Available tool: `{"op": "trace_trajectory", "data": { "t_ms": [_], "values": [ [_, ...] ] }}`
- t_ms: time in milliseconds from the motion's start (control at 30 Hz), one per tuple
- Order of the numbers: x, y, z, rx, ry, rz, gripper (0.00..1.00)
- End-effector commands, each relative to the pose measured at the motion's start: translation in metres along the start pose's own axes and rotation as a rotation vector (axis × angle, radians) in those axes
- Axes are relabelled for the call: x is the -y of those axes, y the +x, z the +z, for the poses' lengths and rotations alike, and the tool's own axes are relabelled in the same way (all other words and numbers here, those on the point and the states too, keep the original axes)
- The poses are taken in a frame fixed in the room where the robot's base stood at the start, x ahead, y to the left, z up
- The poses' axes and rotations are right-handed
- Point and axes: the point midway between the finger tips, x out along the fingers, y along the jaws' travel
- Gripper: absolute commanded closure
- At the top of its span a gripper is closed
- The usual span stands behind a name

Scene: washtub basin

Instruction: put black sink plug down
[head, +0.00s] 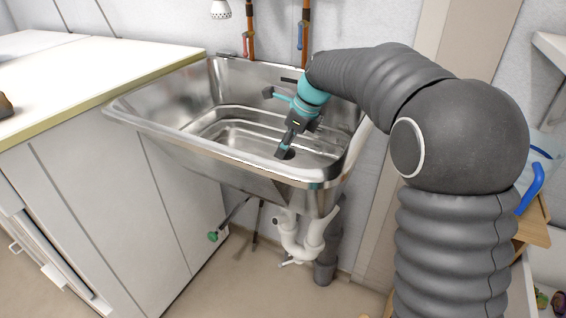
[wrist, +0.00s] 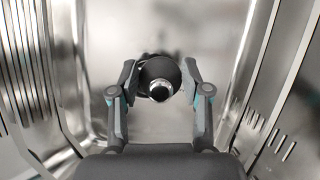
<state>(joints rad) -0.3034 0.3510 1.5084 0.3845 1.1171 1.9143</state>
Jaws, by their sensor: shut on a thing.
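The black sink plug (wrist: 160,72) is a dark round disc with a shiny metal knob, seen in the wrist view between my fingertips. My gripper (wrist: 159,80) is shut on it, with one finger at each side. In the head view my gripper (head: 288,146) points down into the metal washtub basin (head: 235,120), low over its floor near the front right. A dark patch at the fingertips there is the plug or its shadow; I cannot tell which. I cannot tell whether the plug touches the basin floor. The drain hole is not clearly visible.
The basin walls rise around my gripper, with the front rim (head: 225,155) near it. A white counter (head: 90,70) adjoins on the left. Copper pipes (head: 304,30) run up the wall behind. White drain pipes (head: 300,240) hang below. The basin's left part is clear.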

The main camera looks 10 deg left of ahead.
Motion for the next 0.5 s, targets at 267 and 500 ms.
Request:
{"op": "trace_trajectory", "data": {
  "t_ms": [267,500],
  "values": [
    [0.000,0.020,-0.009,0.000,0.000,0.001,0.93],
    [0.000,0.046,-0.020,-0.001,0.000,0.001,0.93]
  ]
}}
